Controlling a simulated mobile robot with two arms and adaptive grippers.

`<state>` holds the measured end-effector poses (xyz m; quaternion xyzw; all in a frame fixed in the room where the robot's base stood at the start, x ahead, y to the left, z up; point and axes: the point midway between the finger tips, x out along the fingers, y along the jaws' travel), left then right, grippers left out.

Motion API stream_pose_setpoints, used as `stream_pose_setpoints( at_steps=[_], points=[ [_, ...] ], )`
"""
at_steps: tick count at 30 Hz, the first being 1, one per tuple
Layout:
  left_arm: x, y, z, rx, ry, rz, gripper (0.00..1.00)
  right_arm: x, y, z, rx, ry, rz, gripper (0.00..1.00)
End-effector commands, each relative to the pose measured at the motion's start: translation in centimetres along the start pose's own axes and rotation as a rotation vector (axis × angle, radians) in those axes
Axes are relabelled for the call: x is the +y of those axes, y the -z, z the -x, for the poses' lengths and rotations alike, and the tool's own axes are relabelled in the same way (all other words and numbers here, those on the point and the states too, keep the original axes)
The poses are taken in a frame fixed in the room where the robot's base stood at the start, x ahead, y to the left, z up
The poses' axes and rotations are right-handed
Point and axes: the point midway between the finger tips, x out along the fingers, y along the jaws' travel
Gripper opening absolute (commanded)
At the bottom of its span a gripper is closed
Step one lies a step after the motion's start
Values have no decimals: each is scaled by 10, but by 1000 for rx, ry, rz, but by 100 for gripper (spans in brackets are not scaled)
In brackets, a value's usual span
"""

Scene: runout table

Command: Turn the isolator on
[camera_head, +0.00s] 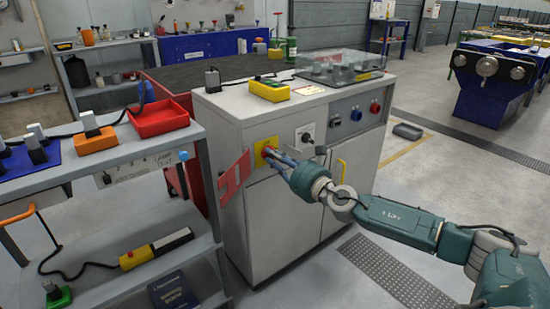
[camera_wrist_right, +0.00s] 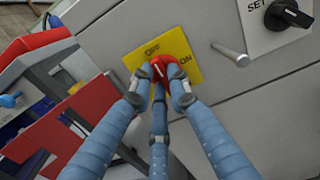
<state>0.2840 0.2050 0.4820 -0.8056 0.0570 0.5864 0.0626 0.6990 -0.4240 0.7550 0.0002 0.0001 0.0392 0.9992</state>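The isolator is a red rotary knob (camera_wrist_right: 164,66) on a yellow plate (camera_wrist_right: 133,62) with the labels OFF above and ON at the lower right. It sits on the front of the grey cabinet. In the head view the yellow plate (camera_head: 257,158) is partly hidden behind my fingers. My right gripper (camera_wrist_right: 159,82) has its blue fingers closed in around the red knob, with the tips at its sides. A light mark shows on the knob, but which label it points to is unclear. My left gripper is in neither view.
A metal peg (camera_wrist_right: 229,52) and a black SET knob (camera_wrist_right: 287,15) stand right of the plate. A red hinged panel (camera_head: 235,177) sticks out on the left. A shelf cart with a red tray (camera_head: 159,118) stands further left.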

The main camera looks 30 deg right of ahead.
Motion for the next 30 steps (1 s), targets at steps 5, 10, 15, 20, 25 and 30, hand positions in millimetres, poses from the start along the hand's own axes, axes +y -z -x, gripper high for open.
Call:
stream_pose_setpoints(
  at_steps=[5, 10, 15, 20, 25, 30],
  points=[
    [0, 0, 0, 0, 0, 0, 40, 0, 0, 0, 0, 0, 0, 0],
    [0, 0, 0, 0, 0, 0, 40, 0, 0, 0, 0, 0, -2, 0],
    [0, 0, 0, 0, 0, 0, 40, 0, 0, 0, 0, 0, -7, 0],
    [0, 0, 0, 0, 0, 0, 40, 0, 0, 0, 0, 0, -14, 0],
    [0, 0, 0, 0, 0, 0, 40, 0, 0, 0, 0, 0, -31, 0],
    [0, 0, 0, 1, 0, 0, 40, 0, 0, 0, 1, -1, -73, 0]
  ],
)
